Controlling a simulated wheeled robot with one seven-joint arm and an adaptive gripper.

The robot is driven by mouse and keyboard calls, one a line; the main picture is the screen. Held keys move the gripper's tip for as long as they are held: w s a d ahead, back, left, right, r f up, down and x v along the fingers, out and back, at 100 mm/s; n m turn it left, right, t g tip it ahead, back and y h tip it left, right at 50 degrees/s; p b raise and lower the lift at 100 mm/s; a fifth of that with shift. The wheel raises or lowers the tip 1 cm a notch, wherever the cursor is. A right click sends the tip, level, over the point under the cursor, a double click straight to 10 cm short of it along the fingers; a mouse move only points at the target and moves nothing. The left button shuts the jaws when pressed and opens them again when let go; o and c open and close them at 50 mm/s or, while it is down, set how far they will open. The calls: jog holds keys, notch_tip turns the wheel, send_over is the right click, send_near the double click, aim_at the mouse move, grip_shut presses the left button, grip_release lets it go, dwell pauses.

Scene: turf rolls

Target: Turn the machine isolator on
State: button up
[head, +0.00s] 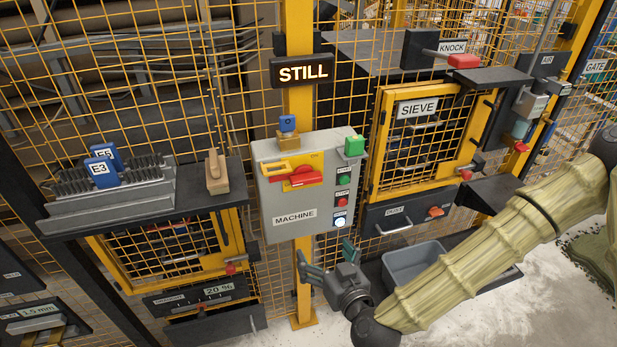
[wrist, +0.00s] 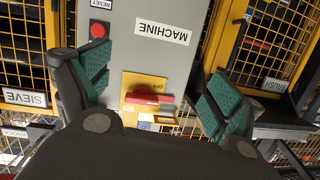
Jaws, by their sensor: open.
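The machine isolator has a red handle (head: 303,178) on a yellow plate, on the front of a grey box labelled MACHINE (head: 294,216). The handle lies roughly crosswise; its position marking is too small to read surely. A yellow slotted piece (head: 277,168) sits at the handle's upper left. My gripper (head: 325,254) is open and empty, below the box and apart from it. In the wrist view, which shows the box upside down, the red handle (wrist: 148,99) lies between my spread green-padded fingers (wrist: 158,80), some distance beyond them.
A STILL sign (head: 303,73) hangs above. The SIEVE door (head: 417,109) is right; a wooden-handled tool (head: 215,173) stands left. A grey bin (head: 414,263) is below right.

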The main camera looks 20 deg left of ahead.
aim_at(308, 182)
jog(key=w+a+r+t, duration=0.1)
jog(key=w+r+t, duration=0.2)
jog(key=r, duration=0.7)
jog(key=shift+y, duration=0.3)
jog(key=p+x, duration=0.5)
jog(key=x, duration=0.5)
jog(key=shift+w+a+f, duration=0.2)
jog(key=shift+a, duration=0.2)
jog(key=c, duration=1)
